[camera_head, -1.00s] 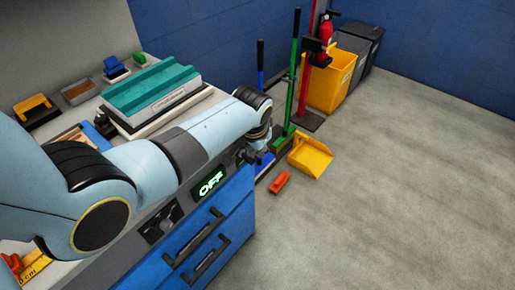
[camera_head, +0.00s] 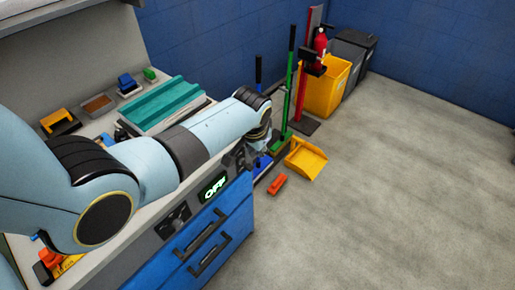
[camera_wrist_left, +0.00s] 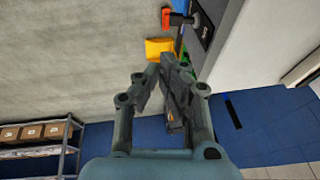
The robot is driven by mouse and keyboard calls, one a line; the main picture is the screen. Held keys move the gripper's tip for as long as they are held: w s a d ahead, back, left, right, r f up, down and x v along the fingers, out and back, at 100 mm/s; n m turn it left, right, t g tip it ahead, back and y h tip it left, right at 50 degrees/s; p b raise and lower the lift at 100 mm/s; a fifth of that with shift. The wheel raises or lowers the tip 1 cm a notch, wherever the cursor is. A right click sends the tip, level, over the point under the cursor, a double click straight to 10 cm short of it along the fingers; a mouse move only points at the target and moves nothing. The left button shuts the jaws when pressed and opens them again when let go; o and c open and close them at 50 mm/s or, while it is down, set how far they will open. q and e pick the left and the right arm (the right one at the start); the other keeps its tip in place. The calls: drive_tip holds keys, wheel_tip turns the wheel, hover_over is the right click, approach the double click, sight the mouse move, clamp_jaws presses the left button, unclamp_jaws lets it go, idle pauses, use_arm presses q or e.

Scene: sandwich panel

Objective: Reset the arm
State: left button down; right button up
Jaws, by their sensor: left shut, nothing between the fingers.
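My left arm reaches from the left over the workbench in the head view. My left gripper (camera_head: 248,158) is at its far end, small and dark, beside the bench front near the lit OFF display (camera_head: 214,187). In the left wrist view the left gripper (camera_wrist_left: 168,78) shows larger, its dark fingers together with nothing held between them. My right gripper is in neither view. Part of the bench top is hidden behind my left arm.
A teal-topped press (camera_head: 160,105) stands on the bench, above blue drawers (camera_head: 205,245). A yellow dustpan (camera_head: 306,158), a red-orange block (camera_head: 278,184), a green-handled broom (camera_head: 289,80) and a yellow bin (camera_head: 326,88) are on the floor. Open floor lies right.

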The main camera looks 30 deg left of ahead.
use_arm(q)
drive_tip(key=shift+f, duration=0.1)
idle(0.4)
drive_tip(key=s+a+f+n+g+b, duration=0.1)
drive_tip(key=s+f+b, duration=2.1)
drive_tip(key=s+f, duration=2.3)
drive_tip(key=shift+s+a+g+h, duration=0.2)
drive_tip(key=shift+s+g+h, duration=0.1)
drive_tip(key=shift+s+g, duration=0.55)
drive_tip(key=shift+s+f, duration=0.1)
drive_tip(key=shift+s, duration=0.1)
